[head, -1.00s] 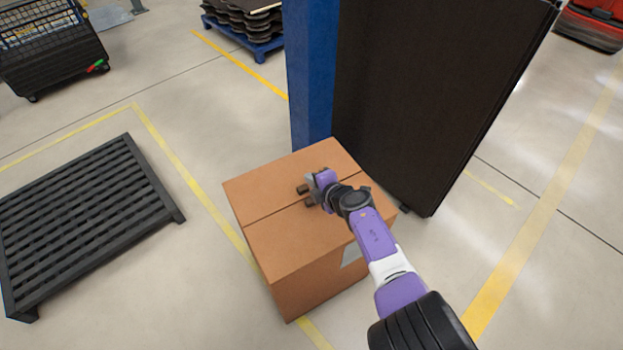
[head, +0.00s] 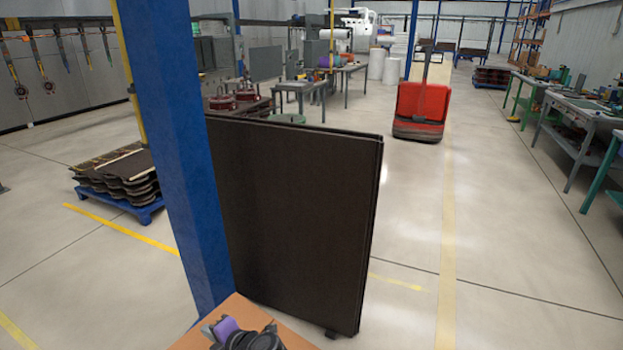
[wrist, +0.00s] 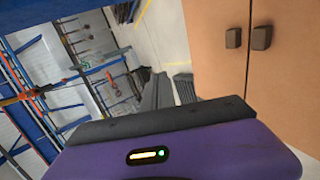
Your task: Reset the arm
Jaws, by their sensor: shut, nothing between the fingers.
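Only the end of the arm is in that frame. The gripper is shut and empty. My purple wrist housing fills the lower part of the wrist view. Whether the fingers touch the box cannot be told.
A blue post (head: 180,150) and a large dark panel (head: 295,220) stand just beyond the box. A blue pallet with dark stacked parts (head: 120,180) is at the left. A red vehicle (head: 420,105) stands further back.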

